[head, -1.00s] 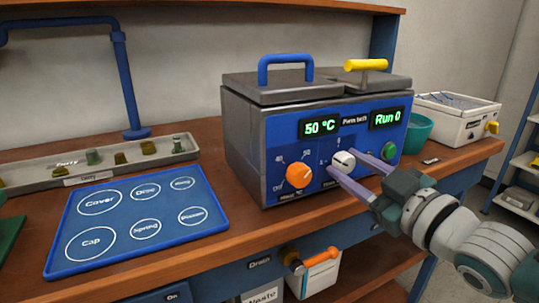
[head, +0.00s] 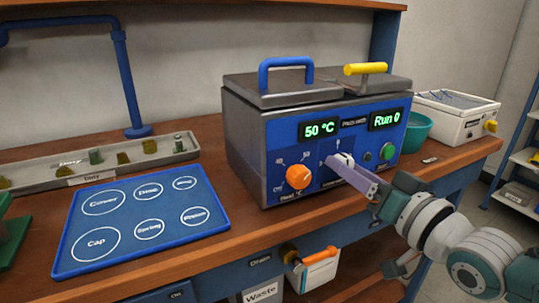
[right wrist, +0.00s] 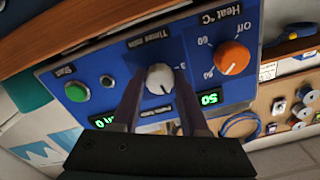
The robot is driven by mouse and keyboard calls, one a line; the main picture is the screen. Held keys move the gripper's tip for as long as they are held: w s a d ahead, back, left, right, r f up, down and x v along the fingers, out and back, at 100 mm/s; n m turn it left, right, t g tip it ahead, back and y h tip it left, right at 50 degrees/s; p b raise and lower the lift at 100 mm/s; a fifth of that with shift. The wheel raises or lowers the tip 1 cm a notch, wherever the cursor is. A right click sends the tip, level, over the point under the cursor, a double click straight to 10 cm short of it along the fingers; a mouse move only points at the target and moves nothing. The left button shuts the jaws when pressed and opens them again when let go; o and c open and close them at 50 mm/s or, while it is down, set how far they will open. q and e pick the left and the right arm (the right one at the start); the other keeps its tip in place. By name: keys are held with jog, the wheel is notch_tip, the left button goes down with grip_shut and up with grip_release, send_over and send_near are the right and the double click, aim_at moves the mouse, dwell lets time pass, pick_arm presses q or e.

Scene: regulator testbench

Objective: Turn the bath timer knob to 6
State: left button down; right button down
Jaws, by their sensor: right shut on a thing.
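The blue bath unit (head: 290,130) stands on the bench, its displays reading "50 °C" and "Run 0". Its white timer knob (head: 347,157) is on the front panel, right of the orange heat knob (head: 299,177). My right gripper (head: 342,163) is shut on the timer knob, its purple fingers partly covering it in the head view. In the right wrist view the timer knob (right wrist: 159,78) sits between the two fingertips, with a dark mark on its face. Most of its scale is hidden or too small to read. My left gripper is not in view.
A green start button (head: 387,151) is close to the right of my fingers. A blue labelled mat (head: 140,250) and a grey tray (head: 60,184) lie to the left. A teal bowl (head: 417,130) and white box (head: 455,120) stand to the right.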

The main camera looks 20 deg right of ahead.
jog(key=shift+m, duration=0.9)
jog(key=shift+c, duration=2.1)
grip_release()
jog(key=s+p, duration=0.1)
jog(key=s, duration=0.9)
jog(key=shift+d+p, duration=0.35)
jog(key=shift+d, duration=0.05)
